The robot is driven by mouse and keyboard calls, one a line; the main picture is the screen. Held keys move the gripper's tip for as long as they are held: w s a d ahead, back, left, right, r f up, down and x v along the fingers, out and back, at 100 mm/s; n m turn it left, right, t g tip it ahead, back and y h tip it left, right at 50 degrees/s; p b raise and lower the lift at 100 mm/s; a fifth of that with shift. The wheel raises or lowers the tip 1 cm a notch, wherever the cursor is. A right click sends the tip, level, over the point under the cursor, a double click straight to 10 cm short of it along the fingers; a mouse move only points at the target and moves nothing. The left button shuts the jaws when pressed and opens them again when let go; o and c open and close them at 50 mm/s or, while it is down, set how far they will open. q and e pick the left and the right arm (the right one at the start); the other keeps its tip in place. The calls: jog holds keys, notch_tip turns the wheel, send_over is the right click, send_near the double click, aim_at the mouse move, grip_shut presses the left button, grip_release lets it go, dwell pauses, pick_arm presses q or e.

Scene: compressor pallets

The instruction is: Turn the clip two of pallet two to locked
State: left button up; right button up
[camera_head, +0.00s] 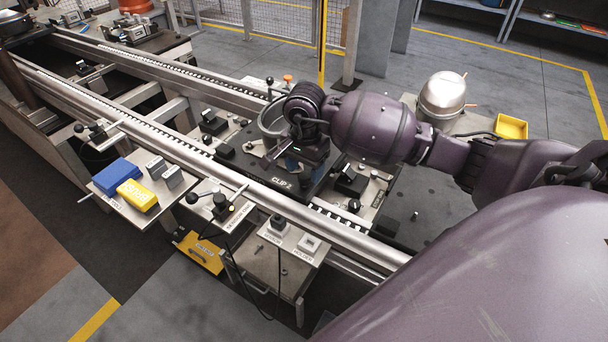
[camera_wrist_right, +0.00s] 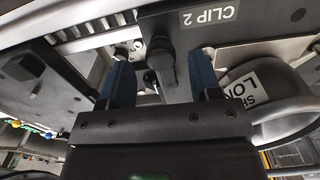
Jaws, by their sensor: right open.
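The dark pallet plate labelled CLIP 2 (camera_head: 284,183) sits on the conveyor in the head view. My right gripper (camera_head: 287,158) is over its near part and hides the clip there. In the wrist view the CLIP 2 label (camera_wrist_right: 212,15) is at the top. Just left of it, a dark clip lever (camera_wrist_right: 166,67) hangs down in the picture, between the two blue fingers of my right gripper (camera_wrist_right: 162,75). The fingers are open, with gaps on both sides of the lever. I cannot read the clip's lock setting. My left gripper is out of view.
The conveyor's near rail (camera_head: 255,193) runs along the front of the pallet. A round silver vessel (camera_head: 442,98) stands behind my right arm, by a yellow bin (camera_head: 511,127). Another pallet (camera_head: 140,33) sits at the far left.

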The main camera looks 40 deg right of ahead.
jog(key=shift+f, duration=1.3)
grip_shut()
